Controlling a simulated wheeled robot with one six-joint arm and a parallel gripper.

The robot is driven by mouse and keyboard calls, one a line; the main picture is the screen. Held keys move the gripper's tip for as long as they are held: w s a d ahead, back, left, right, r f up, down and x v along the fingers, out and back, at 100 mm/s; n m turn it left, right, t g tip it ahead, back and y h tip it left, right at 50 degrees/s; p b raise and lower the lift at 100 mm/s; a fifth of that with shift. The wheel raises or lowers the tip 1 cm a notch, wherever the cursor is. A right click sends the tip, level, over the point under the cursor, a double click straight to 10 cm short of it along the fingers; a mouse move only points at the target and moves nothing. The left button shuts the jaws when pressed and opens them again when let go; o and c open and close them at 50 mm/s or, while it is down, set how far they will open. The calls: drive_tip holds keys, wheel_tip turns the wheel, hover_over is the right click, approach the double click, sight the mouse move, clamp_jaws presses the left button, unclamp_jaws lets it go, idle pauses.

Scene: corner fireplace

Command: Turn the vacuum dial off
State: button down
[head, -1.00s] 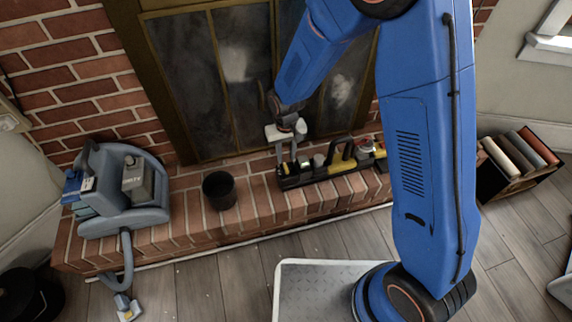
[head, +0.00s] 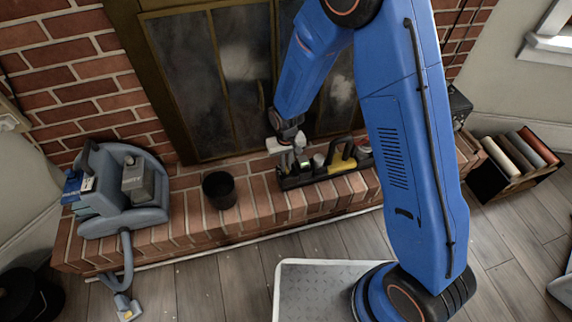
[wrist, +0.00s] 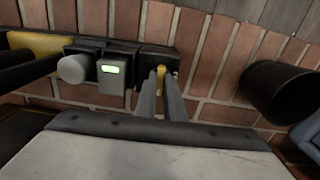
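The blue-grey vacuum (head: 150,217) sits on the left end of the brick hearth in the head view. A dark round knob (head: 129,160) shows on its top, which may be the dial; its setting is too small to read. In the wrist view only a blue-grey edge of the vacuum (wrist: 307,134) shows at far right. My gripper (head: 300,163) is well right of the vacuum, over the left end of a black tool caddy (head: 290,183). In the wrist view my gripper (wrist: 160,74) has two slim fingers with a narrow gap and a yellow item beyond their tips.
A dark bucket (head: 219,190) stands between the vacuum and the caddy; it also shows in the wrist view (wrist: 285,94). The caddy holds a small box with a green light (wrist: 111,75). The fireplace screen (head: 240,75) rises behind. A book crate (head: 505,178) stands right.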

drive_tip(key=shift+n, duration=0.3)
drive_tip(key=n, duration=0.4)
drive_tip(key=shift+n, duration=0.3)
drive_tip(key=n, duration=0.5)
drive_tip(key=shift+w+n, duration=0.1)
drive_tip(key=shift+n, duration=0.2)
drive_tip(key=n, duration=0.3)
drive_tip(key=shift+n, duration=2)
drive_tip(key=c, duration=1.8)
unclamp_jaws()
drive_tip(key=shift+c, duration=0.2)
drive_tip(key=shift+r, duration=0.1)
